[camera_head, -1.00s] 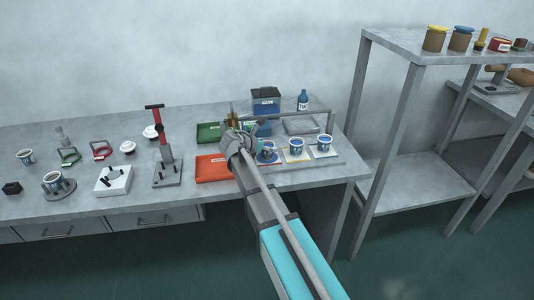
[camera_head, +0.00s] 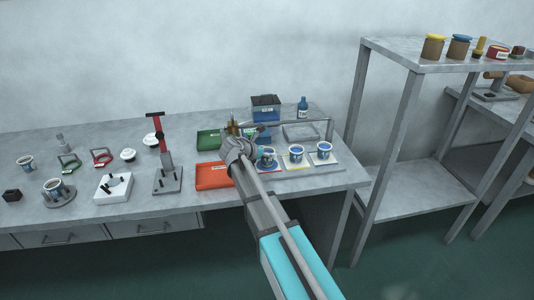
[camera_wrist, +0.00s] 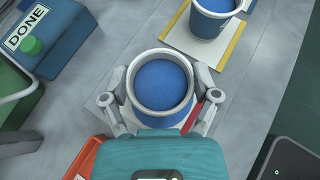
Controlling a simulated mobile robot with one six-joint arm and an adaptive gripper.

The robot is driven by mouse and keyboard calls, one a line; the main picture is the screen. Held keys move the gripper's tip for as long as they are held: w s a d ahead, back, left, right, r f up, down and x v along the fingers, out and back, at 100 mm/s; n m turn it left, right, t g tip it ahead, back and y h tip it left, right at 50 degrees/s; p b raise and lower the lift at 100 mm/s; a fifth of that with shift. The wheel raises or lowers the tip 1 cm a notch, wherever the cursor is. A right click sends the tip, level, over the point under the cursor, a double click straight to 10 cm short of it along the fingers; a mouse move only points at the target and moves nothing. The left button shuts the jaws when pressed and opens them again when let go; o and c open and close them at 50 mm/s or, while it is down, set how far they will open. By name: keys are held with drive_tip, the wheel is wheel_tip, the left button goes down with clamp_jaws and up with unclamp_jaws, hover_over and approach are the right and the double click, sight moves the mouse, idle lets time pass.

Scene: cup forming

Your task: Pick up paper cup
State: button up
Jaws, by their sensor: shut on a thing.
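The paper cup (camera_wrist: 163,82) has a white rim and a blue inside. It fills the middle of the wrist view. My gripper (camera_wrist: 160,92) is shut on it, with one finger on each side of the cup wall. In the head view the same cup (camera_head: 267,158) is the leftmost of three cups in a row, just right of my wrist. A pale mat shows around its base in the wrist view. I cannot tell whether the cup touches it. The cup looks upright.
A middle cup (camera_head: 296,153) and a right cup (camera_head: 324,150) stand close by on mats. An orange tray (camera_head: 212,176) is left of my wrist. A blue box marked DONE (camera_wrist: 45,40) is at upper left in the wrist view. A metal shelf (camera_head: 420,60) stands right of the table.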

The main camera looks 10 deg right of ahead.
drive_tip(key=shift+r+p, duration=1.3)
drive_tip(key=shift+r, duration=0.15)
drive_tip(key=s+a+r+p, duration=0.5)
drive_tip(key=s+r+p, duration=0.4)
drive_tip(key=s, duration=0.4)
drive_tip(key=shift+a+r+p, duration=0.2)
drive_tip(key=shift+r+p, duration=0.15)
drive_tip(key=shift+r, duration=0.25)
drive_tip(key=shift+s, duration=0.1)
